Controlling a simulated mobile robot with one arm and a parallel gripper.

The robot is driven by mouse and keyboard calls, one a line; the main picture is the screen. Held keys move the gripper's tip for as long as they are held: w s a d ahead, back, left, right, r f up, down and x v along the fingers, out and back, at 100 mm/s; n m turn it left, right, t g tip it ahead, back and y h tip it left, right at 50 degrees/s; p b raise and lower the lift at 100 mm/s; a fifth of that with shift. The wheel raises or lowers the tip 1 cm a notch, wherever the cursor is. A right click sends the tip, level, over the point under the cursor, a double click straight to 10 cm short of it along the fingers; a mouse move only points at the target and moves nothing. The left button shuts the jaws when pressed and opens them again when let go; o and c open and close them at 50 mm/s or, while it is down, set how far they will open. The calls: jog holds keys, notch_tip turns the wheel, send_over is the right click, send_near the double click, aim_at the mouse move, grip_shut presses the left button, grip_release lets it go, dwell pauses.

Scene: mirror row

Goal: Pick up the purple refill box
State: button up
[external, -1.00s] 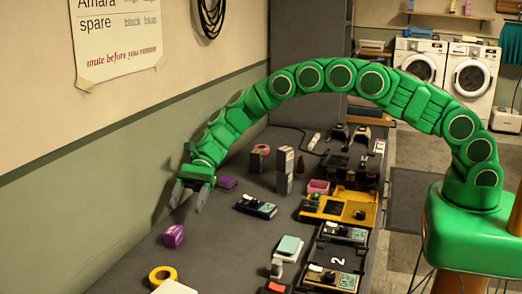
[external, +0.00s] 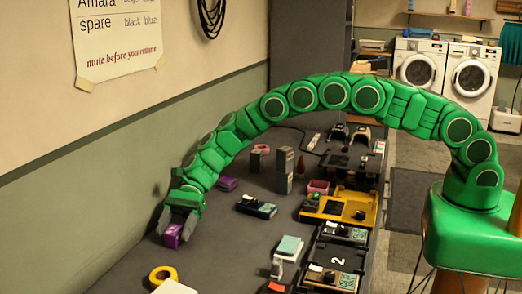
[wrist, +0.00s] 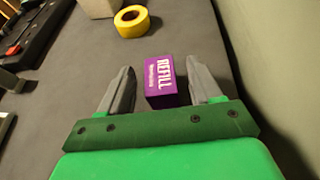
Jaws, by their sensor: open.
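The purple refill box (wrist: 160,82), with white "REFILL" lettering on its top, sits on the grey table between my gripper's two fingers in the wrist view. In the external view the purple refill box (external: 173,238) shows just below the fingers, partly covered by them. My gripper (wrist: 155,88) is open, with a finger on each side of the box; a small gap shows at the left finger, and the right finger is close to the box. In the external view my gripper (external: 177,232) is low over the table by the wall.
A yellow tape roll (external: 162,275) lies nearby on the table, also in the wrist view (wrist: 131,21). Another purple item (external: 227,184) lies behind my gripper. The green-grey wall (external: 70,215) runs close along the left. Grey stacked boxes (external: 285,170) stand mid-table.

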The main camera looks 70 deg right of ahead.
jog(key=shift+a+f, duration=0.2)
jog(key=shift+a, duration=0.35)
jog(key=c, duration=1)
jog(key=shift+r, duration=0.1)
jog(key=shift+c, duration=0.2)
